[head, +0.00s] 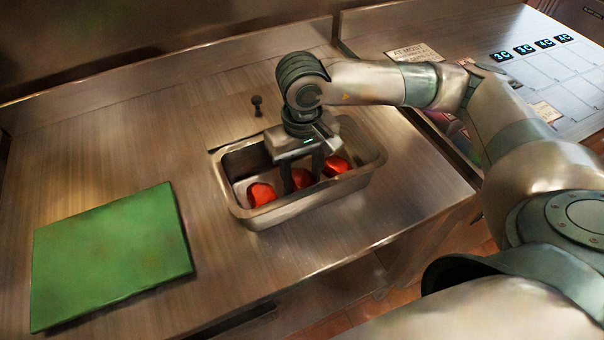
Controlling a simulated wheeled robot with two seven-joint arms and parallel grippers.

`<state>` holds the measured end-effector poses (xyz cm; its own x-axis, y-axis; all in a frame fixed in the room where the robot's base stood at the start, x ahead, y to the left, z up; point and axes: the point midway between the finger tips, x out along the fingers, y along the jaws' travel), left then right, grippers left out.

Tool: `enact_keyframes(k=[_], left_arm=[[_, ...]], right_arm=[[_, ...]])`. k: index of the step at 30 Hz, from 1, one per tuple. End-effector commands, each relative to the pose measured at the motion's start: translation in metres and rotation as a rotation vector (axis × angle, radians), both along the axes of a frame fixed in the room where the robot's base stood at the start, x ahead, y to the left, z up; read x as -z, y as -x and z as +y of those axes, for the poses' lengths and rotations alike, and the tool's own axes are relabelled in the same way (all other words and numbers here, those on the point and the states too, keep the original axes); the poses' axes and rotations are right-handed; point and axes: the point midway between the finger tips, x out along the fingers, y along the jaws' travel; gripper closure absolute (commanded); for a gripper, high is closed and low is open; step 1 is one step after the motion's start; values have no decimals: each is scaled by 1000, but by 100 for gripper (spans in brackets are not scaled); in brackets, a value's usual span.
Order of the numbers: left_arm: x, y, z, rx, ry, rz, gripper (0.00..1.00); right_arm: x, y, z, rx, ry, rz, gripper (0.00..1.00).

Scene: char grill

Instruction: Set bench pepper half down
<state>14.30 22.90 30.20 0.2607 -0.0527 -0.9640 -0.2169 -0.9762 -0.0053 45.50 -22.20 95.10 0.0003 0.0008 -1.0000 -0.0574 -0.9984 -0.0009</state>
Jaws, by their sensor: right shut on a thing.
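Several red pepper halves lie in a steel pan (290,207) on the metal bench; one pepper half (261,194) is at the pan's left and another (336,166) at its right. My right gripper (303,183) points down into the pan, its fingers shut on the middle pepper half (301,178), low inside the pan. The fingers partly hide that half, and I cannot tell whether it touches the pan's floor. My left gripper is not in view.
A green cutting board (108,254) lies bare at the left of the bench. A small dark knob (257,105) stands behind the pan. A panel with lit labels (545,70) is at the upper right. The bench between board and pan is clear.

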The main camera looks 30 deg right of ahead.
Motion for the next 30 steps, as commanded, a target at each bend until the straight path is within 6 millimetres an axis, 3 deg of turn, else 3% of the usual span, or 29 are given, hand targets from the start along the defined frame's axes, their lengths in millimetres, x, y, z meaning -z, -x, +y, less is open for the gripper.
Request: enact_keyframes(k=[3,4,6,17,23,27,29,30], left_arm=[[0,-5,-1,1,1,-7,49],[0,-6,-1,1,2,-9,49],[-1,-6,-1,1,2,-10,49],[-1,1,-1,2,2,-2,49],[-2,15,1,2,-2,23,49],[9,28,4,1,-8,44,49],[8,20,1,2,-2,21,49],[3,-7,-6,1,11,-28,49]], right_arm=[[1,0,0,0,0,0,79],[0,0,0,0,0,0,50],[0,0,0,0,0,0,38],[0,0,0,0,0,0,38],[-3,0,0,0,0,1,38],[-14,-1,0,-1,-2,-4,38],[-23,-1,1,-2,-2,-4,38],[-29,-1,1,-1,-2,-5,38]])
